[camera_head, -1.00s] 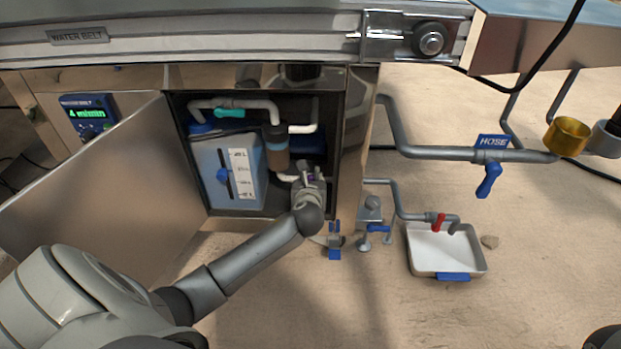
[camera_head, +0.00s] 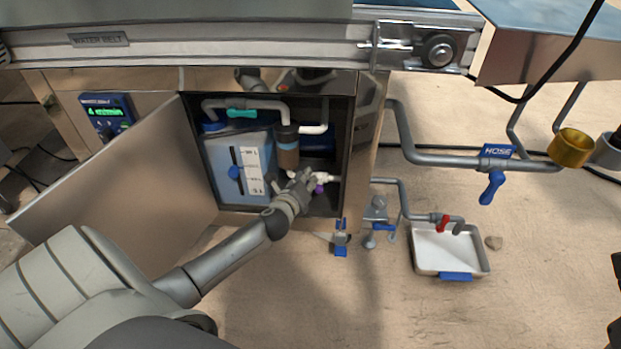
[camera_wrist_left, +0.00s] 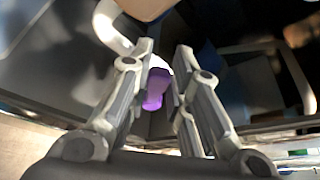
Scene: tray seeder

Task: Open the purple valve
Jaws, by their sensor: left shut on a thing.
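The purple valve (camera_head: 319,188) is on the white pipe low inside the open cabinet, and only a small part of it shows in the head view. In the left wrist view its purple handle (camera_wrist_left: 154,90) lies between the two fingers. My left gripper (camera_head: 304,179) reaches into the cabinet from the front left and is shut on the purple handle. The left wrist view shows a finger (camera_wrist_left: 160,68) on each side of it. The fingers hide part of the valve, and I cannot tell how far it is turned.
The open cabinet door (camera_head: 125,190) stands left of my arm. A blue tank (camera_head: 225,155) and a brown-filled filter (camera_head: 287,152) are beside the valve. Blue-handled fittings (camera_head: 340,240) and a white tray (camera_head: 449,247) are outside at the right.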

